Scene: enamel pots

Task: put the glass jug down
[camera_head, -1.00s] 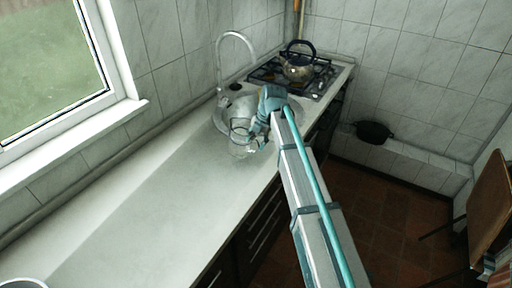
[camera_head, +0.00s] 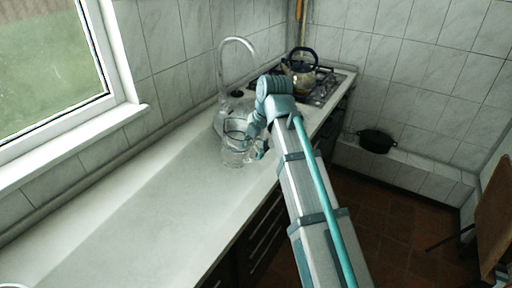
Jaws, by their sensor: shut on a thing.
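The clear glass jug (camera_head: 236,153) is at the near edge of the round sink, over the pale countertop (camera_head: 150,220). My gripper (camera_head: 256,146) is at the jug's right side, shut on it. The jug looks roughly upright. I cannot tell whether its base touches the countertop. My own wrist hides part of the sink behind it.
The sink (camera_head: 222,122) with a tall curved tap (camera_head: 221,62) lies just behind the jug. A kettle (camera_head: 300,72) stands on the gas hob (camera_head: 325,88) at the back. A black pot (camera_head: 376,140) sits on a low tiled ledge at right. The near countertop is clear.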

